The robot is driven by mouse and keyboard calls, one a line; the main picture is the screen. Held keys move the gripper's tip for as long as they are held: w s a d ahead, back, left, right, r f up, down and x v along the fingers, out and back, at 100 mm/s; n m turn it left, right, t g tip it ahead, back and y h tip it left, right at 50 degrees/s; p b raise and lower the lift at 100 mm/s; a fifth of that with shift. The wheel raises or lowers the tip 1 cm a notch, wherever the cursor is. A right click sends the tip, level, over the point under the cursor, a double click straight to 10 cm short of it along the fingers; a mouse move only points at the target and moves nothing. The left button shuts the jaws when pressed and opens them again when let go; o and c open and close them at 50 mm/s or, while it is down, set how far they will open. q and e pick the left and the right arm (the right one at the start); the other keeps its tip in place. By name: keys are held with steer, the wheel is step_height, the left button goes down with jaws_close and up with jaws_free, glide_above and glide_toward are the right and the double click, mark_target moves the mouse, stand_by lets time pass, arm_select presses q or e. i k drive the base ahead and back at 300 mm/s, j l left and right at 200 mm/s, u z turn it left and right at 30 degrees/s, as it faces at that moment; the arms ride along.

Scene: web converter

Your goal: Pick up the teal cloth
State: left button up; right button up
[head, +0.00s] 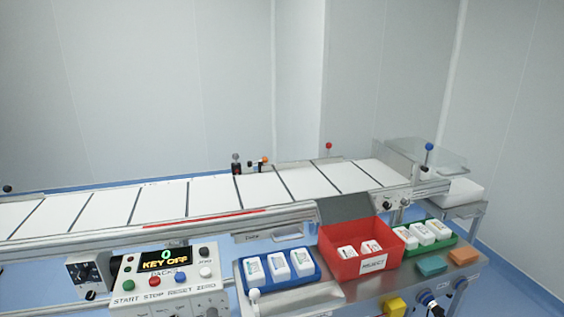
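The teal cloth (432,265) is a small, flat, block-like folded piece. It lies on the steel shelf at the lower right of the head view, in front of the green tray and left of an orange block. Nothing covers it. Neither of my grippers shows in the head view.
An orange block (463,256) lies just right of the cloth. A green tray (451,240) with white bottles stands behind it. A red bin (340,270) and a blue tray (306,282) stand to the left. The conveyor (215,200) runs behind, with a control panel (166,281) in front.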

mark_target(432, 266)
steer(key=u, duration=1.75)
steer(key=k+z, duration=0.15)
steer(key=z, duration=2.65)
steer(key=i+l+u, duration=0.1)
steer(key=i+l, duration=0.25)
steer(key=i+l+u, duration=0.1)
steer(key=i+l, duration=0.2)
steer(key=l, duration=0.25)
